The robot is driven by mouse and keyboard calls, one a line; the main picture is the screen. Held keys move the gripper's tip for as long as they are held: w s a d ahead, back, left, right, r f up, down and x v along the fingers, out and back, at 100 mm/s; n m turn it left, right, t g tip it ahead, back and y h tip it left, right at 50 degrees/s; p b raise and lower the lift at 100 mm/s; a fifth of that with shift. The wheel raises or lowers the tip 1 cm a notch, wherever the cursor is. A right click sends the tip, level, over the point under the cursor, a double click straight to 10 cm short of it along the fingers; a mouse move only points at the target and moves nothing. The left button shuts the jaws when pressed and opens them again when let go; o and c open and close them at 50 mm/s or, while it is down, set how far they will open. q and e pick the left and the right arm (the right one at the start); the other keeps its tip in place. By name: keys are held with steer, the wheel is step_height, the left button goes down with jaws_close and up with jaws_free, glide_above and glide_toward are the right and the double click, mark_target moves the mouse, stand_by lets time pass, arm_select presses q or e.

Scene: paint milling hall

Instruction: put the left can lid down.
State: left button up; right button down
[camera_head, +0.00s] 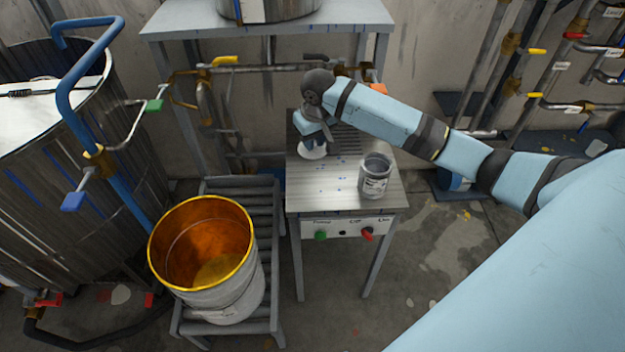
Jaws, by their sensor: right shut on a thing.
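My right gripper (314,143) is over the left part of the small metal bench and points down. It is shut on a pale round piece that I take for the can lid (312,152). The lid is partly covered by the fingers, and I cannot tell whether it touches the bench top. A grey metal can (375,181) with a label stands upright on the right front of the bench, its top open. My left gripper is not in view.
The bench (335,203) has a control panel with green and red knobs on its front. An open drum (225,300), orange inside, stands on a roller rack at the left. Pipes with valve handles line the wall. A large tank (75,150) fills the far left.

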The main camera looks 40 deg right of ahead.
glide_above(312, 186)
steer(key=f, duration=1)
steer(key=shift+s+f, duration=0.3)
steer(key=shift+f, duration=2.2)
steer(key=shift+f, duration=0.1)
steer(key=c, duration=1)
jaws_free()
